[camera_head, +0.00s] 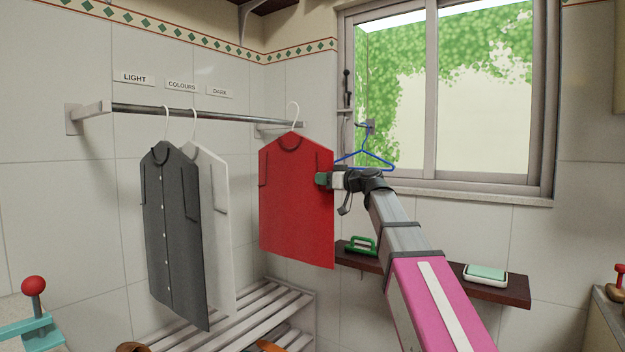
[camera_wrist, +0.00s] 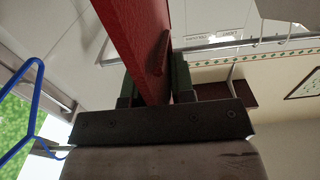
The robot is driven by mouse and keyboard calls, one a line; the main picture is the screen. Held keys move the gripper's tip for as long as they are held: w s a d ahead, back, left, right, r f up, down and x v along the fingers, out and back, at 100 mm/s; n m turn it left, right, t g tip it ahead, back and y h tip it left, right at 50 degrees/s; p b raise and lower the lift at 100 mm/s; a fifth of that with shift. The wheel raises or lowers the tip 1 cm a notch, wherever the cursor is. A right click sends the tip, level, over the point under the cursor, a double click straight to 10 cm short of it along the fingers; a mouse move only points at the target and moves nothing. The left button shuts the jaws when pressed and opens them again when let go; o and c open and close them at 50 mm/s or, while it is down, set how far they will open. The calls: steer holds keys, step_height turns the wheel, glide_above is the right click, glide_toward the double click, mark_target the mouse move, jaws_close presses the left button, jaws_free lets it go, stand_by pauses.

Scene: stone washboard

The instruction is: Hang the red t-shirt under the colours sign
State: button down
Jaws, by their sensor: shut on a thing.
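The red t-shirt (camera_head: 292,205) is on a white hanger (camera_head: 295,110) in the head view, at the right end of the metal rail (camera_head: 200,114). My gripper (camera_head: 322,179) is shut on the shirt's right edge. In the wrist view the red t-shirt (camera_wrist: 140,45) runs between the two dark green fingers (camera_wrist: 155,88). I cannot tell whether the hanger's hook touches the rail. The colours sign (camera_head: 182,86) is on the tiled wall above the rail, between the light sign (camera_head: 134,78) and the dark sign (camera_head: 219,91).
A dark grey shirt (camera_head: 172,230) and a white shirt (camera_head: 216,240) hang on the rail's left part. A blue hanger (camera_head: 364,158) hangs by the window, close to my arm. A slatted rack (camera_head: 255,320) stands below. A brown shelf (camera_head: 510,288) holds a green brush and a soap dish.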

steer(key=s+a, duration=0.6)
steer(key=s, duration=0.2)
steer(key=f+x, duration=0.3)
steer(key=x, duration=1.3)
stand_by(1.4)
steer(key=c, duration=0.9)
jaws_free()
